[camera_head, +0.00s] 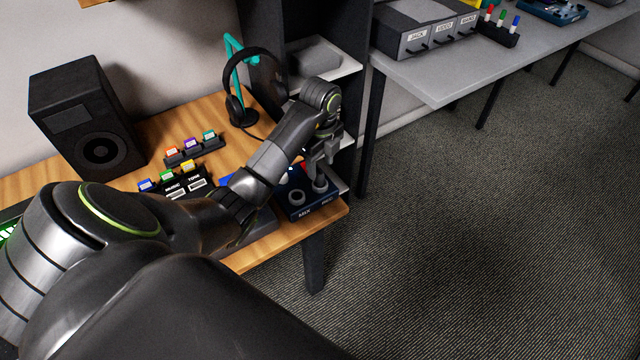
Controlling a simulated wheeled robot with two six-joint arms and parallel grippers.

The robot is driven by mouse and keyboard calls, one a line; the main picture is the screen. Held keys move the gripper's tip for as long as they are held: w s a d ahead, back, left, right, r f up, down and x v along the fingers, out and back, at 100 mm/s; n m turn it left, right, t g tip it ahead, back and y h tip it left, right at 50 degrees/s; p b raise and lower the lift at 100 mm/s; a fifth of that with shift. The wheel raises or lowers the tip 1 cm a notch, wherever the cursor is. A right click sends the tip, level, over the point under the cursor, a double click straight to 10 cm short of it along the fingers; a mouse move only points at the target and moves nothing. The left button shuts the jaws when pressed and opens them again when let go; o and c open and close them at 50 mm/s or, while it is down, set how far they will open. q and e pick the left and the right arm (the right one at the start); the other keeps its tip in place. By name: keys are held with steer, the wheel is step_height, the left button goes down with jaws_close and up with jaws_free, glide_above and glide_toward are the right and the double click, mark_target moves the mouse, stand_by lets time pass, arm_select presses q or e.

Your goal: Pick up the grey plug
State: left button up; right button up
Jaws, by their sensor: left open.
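My left gripper (319,172) hangs from my left arm over the dark blue box (306,211) marked MIX and REC, at the table's right end. Its fingers point down and are open, close above or at the box's right part; I cannot tell whether they touch anything. Two round grey pieces stand on the box, a left one (297,198) and a right one (320,185) just below the fingers. I cannot tell which, if either, is the grey plug. The arm hides part of the table behind the box. My right gripper is out of view.
The wooden table (262,259) holds a black speaker (88,118), headphones (236,108) on a teal stand, and racks of coloured pieces (193,148). A dark shelf unit (256,40) stands behind. A grey table (450,85) stands at upper right. The carpet (470,230) is clear.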

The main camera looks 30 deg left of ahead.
mark_target(320, 174)
arm_select(q)
steer(key=shift+s+d+f+p, duration=0.15)
steer(key=shift+f+p, duration=0.35)
steer(key=shift+f, duration=1.65)
steer(key=shift+c, duration=0.4)
jaws_close()
